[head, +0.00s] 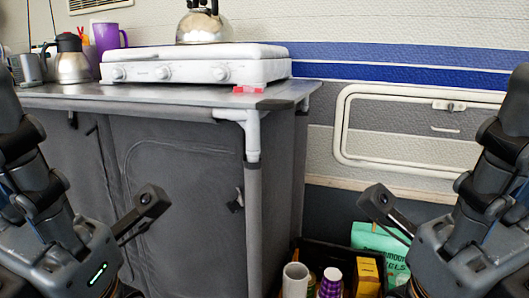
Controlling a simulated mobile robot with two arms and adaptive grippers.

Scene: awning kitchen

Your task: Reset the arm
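My two arms come in from the left and right edges of the head view and bend down toward the bottom corners. A dark block on a bracket sticks out from each wrist toward the middle. I see no gripper fingers on either side; the ends of both arms are cut off by the bottom edge. I cannot see whether either hand holds anything. Neither arm appears to touch the cabinet.
A grey cabinet (180,165) carries a white stove (195,70), a kettle (203,25), a steel jug (72,62) and a purple mug (108,37). Below right, a crate holds a white cup (295,281), a yellow box (367,276) and a green bag (375,237).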

